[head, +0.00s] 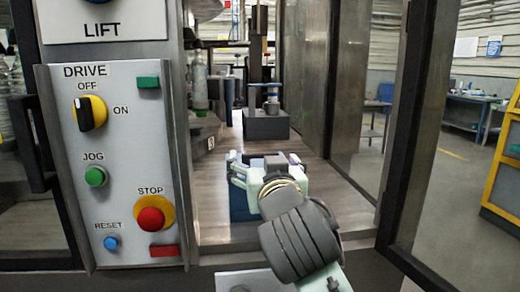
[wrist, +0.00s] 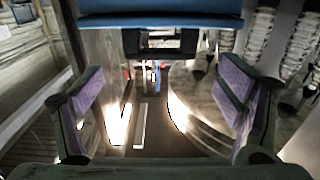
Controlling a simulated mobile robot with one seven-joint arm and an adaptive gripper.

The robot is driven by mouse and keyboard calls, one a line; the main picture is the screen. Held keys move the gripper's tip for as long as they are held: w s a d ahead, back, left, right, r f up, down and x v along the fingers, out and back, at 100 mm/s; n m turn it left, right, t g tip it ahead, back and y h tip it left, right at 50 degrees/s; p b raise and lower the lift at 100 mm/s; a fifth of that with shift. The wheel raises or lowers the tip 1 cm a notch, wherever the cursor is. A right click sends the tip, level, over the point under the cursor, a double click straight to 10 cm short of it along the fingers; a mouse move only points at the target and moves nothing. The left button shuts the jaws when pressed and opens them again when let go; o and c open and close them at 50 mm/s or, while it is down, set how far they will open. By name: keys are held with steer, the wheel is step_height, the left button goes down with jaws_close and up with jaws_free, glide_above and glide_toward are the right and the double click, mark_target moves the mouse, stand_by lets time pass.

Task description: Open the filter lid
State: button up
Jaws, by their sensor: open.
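My gripper (head: 265,162) reaches into the machine bay in the head view, just above the wooden-looking deck. In the wrist view my gripper (wrist: 160,100) is open, its two purple-padded fingers wide apart with nothing between them. A dark blue box-like part (head: 239,205) stands on the deck beside and partly behind my gripper. A blue edge (wrist: 160,20) crosses the top of the wrist view, with a dark bracket-like part (wrist: 160,42) under it. I cannot tell for sure which part is the filter lid; my gripper and wrist hide some of the blue part.
A control panel (head: 115,165) with knob and buttons stands at the left. A grey block (head: 266,125) with a blue-topped post sits deeper on the deck (head: 230,150). An open framed glass door (head: 412,130) bounds the right. Clear deck lies between block and gripper.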

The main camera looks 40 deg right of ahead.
mark_target(258, 157)
steer(key=p+x, duration=0.1)
steer(key=x, duration=0.4)
steer(key=shift+w+d, duration=0.15)
steer(key=shift+w, duration=0.15)
steer(key=shift+c, duration=0.4)
steer(key=c, duration=1.6)
